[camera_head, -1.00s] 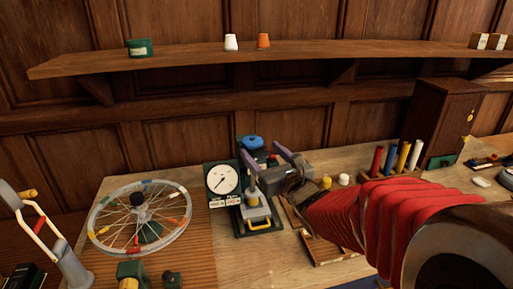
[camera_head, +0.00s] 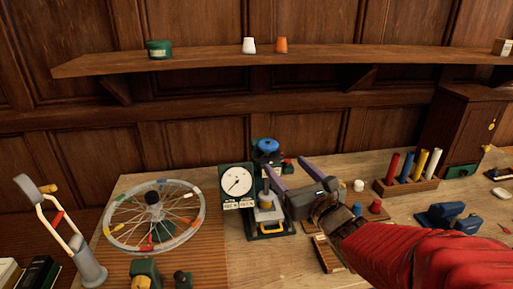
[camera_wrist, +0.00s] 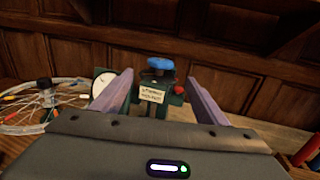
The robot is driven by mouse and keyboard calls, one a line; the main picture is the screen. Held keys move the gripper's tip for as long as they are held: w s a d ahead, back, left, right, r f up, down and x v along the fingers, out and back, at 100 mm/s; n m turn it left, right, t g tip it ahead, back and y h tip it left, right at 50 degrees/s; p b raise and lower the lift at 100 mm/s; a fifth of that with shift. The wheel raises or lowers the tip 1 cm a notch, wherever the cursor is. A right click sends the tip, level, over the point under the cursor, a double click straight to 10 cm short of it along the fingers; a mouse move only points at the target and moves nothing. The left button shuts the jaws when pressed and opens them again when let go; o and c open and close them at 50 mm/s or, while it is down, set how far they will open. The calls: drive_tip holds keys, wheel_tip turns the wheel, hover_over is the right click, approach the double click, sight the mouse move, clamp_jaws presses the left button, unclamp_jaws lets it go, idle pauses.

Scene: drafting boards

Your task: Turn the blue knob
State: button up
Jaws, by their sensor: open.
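The blue knob (camera_head: 267,145) tops a dark green device with a white dial (camera_head: 237,180) on the bench. It also shows in the wrist view (camera_wrist: 160,62), above a small white label and seen between my two purple-grey fingers. My gripper (camera_head: 287,168) is open and empty. In the head view its fingers lie in front of the device, below and right of the knob. The knob is apart from both fingers.
A spoked wheel (camera_head: 155,216) lies left of the device. A rack of coloured rods (camera_head: 405,186) stands right of my arm. A wooden shelf (camera_head: 210,63) runs above the bench. A red button (camera_wrist: 179,90) sits right of the label.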

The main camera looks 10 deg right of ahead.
drive_tip(key=s+a+f+n+g+y, duration=0.25)
drive_tip(key=s+a+n+g, duration=0.25)
drive_tip(key=s+a+n, duration=0.4)
drive_tip(key=s+a+f+n+g+y, duration=0.25)
drive_tip(key=s+a+n+g, duration=0.35)
drive_tip(key=n, duration=0.5)
drive_tip(key=s+d+f+n+g+h, duration=0.1)
drive_tip(key=s+d+f+n+h, duration=0.25)
drive_tip(key=s+n, duration=0.35)
drive_tip(key=d+n+h, duration=0.5)
drive_tip(key=d+n, duration=0.1)
drive_tip(key=d, duration=0.2)
drive_tip(key=shift+s+d+r+n, duration=0.2)
drive_tip(key=shift+s+d+n, duration=0.1)
drive_tip(key=shift+s, duration=0.15)
drive_tip(key=shift+c, duration=0.3)
